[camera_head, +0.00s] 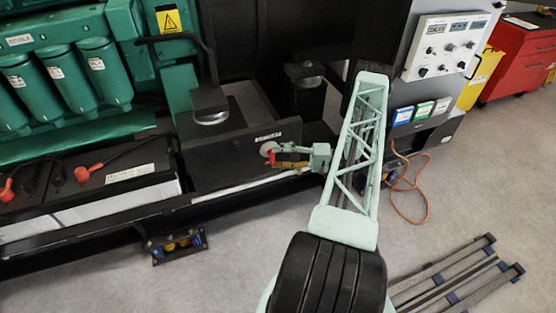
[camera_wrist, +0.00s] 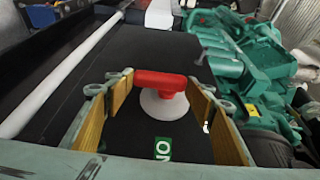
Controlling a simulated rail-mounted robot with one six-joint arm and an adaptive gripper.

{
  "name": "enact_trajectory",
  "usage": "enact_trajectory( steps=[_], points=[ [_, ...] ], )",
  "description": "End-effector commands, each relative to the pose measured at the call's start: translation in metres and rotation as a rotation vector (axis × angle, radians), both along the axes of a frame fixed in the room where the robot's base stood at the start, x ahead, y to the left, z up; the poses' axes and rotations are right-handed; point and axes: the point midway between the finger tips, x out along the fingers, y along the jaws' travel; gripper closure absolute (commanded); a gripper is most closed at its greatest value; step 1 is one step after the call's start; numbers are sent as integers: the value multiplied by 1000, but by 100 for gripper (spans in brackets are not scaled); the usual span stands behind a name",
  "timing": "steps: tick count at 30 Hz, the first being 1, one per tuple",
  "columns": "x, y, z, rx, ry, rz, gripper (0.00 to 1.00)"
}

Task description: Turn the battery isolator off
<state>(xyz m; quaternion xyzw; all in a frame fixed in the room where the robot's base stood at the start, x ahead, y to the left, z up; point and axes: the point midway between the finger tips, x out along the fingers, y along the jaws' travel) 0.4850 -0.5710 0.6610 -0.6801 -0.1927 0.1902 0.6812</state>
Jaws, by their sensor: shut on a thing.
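The battery isolator has a red handle (camera_wrist: 160,82) on a white round base (camera_wrist: 164,106), mounted on a dark panel. In the head view the isolator (camera_head: 267,148) shows small, partly covered by the fingers. My gripper (camera_wrist: 161,86) reaches it from the right in the head view (camera_head: 277,158). The handle lies crosswise between the fingers in the wrist view. A green label (camera_wrist: 163,148) reading ON, partly cut off, is on the panel near the base.
A black battery box (camera_head: 110,178) with red-capped terminals stands to the left. A grey bracket (camera_head: 209,105) is just above the isolator's panel. A control cabinet (camera_head: 449,46) and an orange cable (camera_head: 408,200) are at right.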

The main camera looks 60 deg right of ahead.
Motion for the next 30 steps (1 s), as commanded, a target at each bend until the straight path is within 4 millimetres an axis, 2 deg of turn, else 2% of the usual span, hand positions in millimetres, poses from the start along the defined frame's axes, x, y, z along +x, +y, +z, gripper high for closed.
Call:
enact_trajectory(
  steps=[15,16,20,30],
  points=[
    [1,0,1,10,-7,-1,61],
    [1,0,1,10,-7,-1,48],
    [1,0,1,10,-7,-1,36],
    [0,0,0,9,-6,-1,36]
  ],
)
